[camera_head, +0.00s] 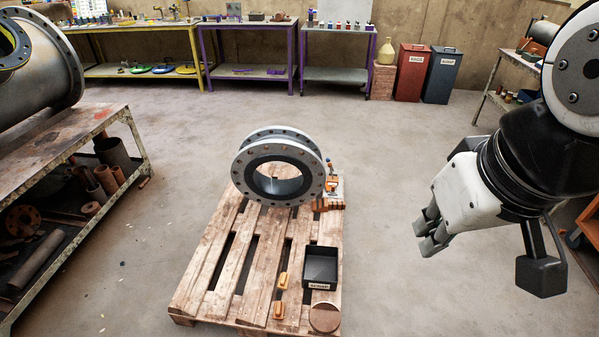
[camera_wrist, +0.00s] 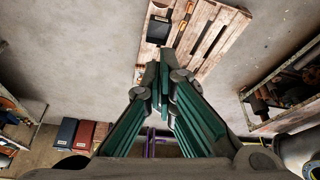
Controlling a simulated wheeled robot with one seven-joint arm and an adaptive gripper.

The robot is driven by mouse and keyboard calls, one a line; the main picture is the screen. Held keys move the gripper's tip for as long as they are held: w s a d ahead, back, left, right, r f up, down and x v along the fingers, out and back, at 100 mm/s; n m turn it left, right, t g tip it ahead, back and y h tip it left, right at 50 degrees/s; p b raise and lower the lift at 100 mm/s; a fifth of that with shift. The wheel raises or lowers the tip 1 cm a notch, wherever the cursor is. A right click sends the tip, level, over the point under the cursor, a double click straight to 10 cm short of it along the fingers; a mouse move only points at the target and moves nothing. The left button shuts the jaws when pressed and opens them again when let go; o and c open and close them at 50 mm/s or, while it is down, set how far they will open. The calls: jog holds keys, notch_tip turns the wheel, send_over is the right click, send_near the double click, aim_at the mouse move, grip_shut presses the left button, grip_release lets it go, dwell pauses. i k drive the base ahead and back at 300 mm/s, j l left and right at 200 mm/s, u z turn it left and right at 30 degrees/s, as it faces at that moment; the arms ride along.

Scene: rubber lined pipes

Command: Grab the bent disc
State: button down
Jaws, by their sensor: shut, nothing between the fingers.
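A round brown disc (camera_head: 324,317) lies flat at the near right corner of the wooden pallet (camera_head: 215,265). I cannot tell from here whether it is bent. In the wrist view a brown sliver at the top edge, beyond the black bin, may be the same disc. My gripper (camera_head: 424,236) hangs in the air to the right of the pallet, apart from everything. Its fingers are shut and empty; they also show in the wrist view (camera_wrist: 158,78), pointing toward the pallet (camera_wrist: 215,45).
A flanged ring (camera_head: 278,170) stands on the pallet's far end, with an orange tool (camera_head: 331,178) beside it. A shelf rack (camera_head: 75,190) stands left. Floor between is clear.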

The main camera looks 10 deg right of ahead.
aim_at(324, 317)
jog(key=l+u, duration=0.15)
jog(key=u, duration=0.65)
jog(key=l+u, duration=0.35)
jog(key=l, duration=0.3)
jog(key=l+u, duration=0.3)
jog(key=l, duration=0.35)
jog(key=k+l+u, duration=0.2)
jog(key=l+u, duration=0.15)
jog(key=l, duration=0.3)
jog(key=k+l, duration=0.1)
jog(key=l, duration=0.35)
jog(key=k+l, duration=0.15)
jog(key=l, duration=0.25)
jog(key=k+l+u, duration=0.1)
jog(key=l, duration=0.35)
jog(key=k+l, duration=0.15)
jog(key=l, duration=0.3)
